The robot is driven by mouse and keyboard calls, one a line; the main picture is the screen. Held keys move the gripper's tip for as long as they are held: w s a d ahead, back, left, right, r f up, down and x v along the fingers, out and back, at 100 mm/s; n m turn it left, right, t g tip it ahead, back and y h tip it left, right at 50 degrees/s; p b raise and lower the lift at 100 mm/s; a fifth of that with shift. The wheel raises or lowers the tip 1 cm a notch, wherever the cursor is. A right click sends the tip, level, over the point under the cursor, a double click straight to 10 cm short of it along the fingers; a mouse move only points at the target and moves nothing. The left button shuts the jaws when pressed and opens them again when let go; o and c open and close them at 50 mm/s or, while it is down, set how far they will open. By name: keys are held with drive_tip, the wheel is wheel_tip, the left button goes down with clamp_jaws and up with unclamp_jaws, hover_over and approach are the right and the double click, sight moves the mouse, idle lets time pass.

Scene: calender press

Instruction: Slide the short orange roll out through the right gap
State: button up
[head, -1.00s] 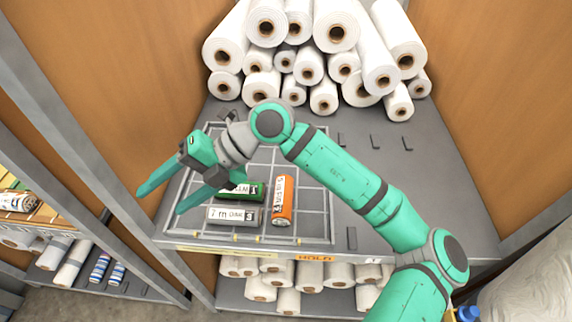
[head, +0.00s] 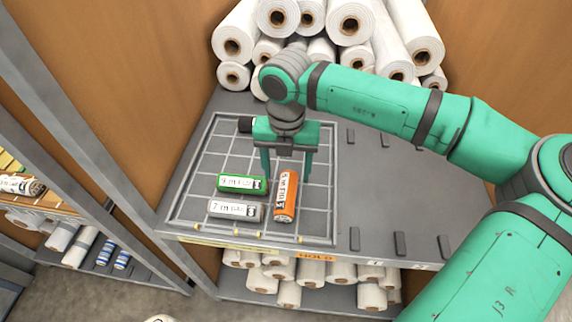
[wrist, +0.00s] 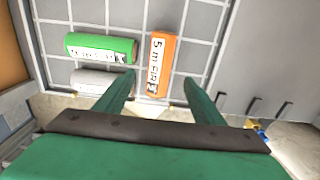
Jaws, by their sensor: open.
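The short orange roll (head: 286,196) lies lengthwise, front to back, on a gridded tray (head: 185,188) in the head view. It has a white label and also shows in the wrist view (wrist: 161,64). A green roll (head: 241,184) and a grey-white roll (head: 236,210) lie crosswise to its left, the green one behind the other. My gripper (head: 288,178) points down over the tray, its fingers apart and empty, near the far end of the orange roll. In the wrist view the orange roll appears between the lines of the two fingers (wrist: 158,90). I cannot tell the fingertips' height above the tray.
Many large white rolls (head: 350,25) are stacked at the back. Small dark stops (head: 354,238) stand on the bare shelf right of the tray. Yellowish pegs (head: 270,238) line the tray's front edge. A wooden wall (head: 130,90) rises on the left.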

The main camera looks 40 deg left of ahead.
sight(287, 190)
wheel_tip(287, 190, down, 9)
drive_tip(key=shift+f, duration=0.1)
idle(0.3)
drive_tip(key=c, duration=1.2)
drive_tip(key=shift+s+d, duration=0.65)
drive_tip(key=shift+s, duration=0.5)
drive_tip(key=shift+s+d, duration=0.6)
drive_tip(key=shift+s, duration=0.6)
drive_tip(key=shift+s+d, duration=0.65)
drive_tip(key=shift+s, duration=0.5)
drive_tip(key=shift+c, duration=0.2)
drive_tip(key=o, duration=1.2)
drive_tip(key=shift+o, duration=0.2)
wheel_tip(287, 190, up, 11)
